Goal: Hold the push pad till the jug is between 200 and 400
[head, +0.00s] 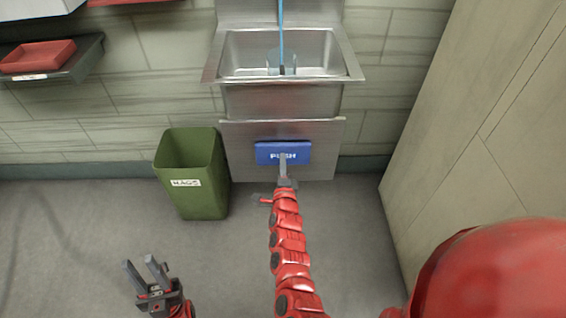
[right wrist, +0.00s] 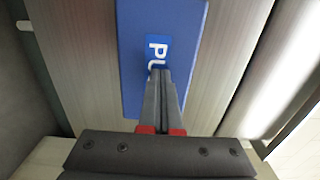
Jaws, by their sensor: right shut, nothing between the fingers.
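The blue push pad (head: 268,149) with white lettering is on the steel panel below the sink; it also fills the upper middle of the right wrist view (right wrist: 135,25). My right gripper (head: 283,156) is shut and empty, its fingertips (right wrist: 160,72) at the pad's face over the lettering, seemingly touching it. A clear jug (head: 274,59) stands in the sink basin under a thin blue stream (head: 281,30) that comes down from above. Its markings and water level are too small to read. My left gripper (head: 140,262) is open and empty, low at the left over the floor.
The steel sink (head: 235,95) is against the tiled wall. A green bin (head: 190,195) labelled RAGS stands left of the panel. A shelf with a red tray (head: 38,57) is at upper left. A tall pale panel (head: 440,130) stands at right.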

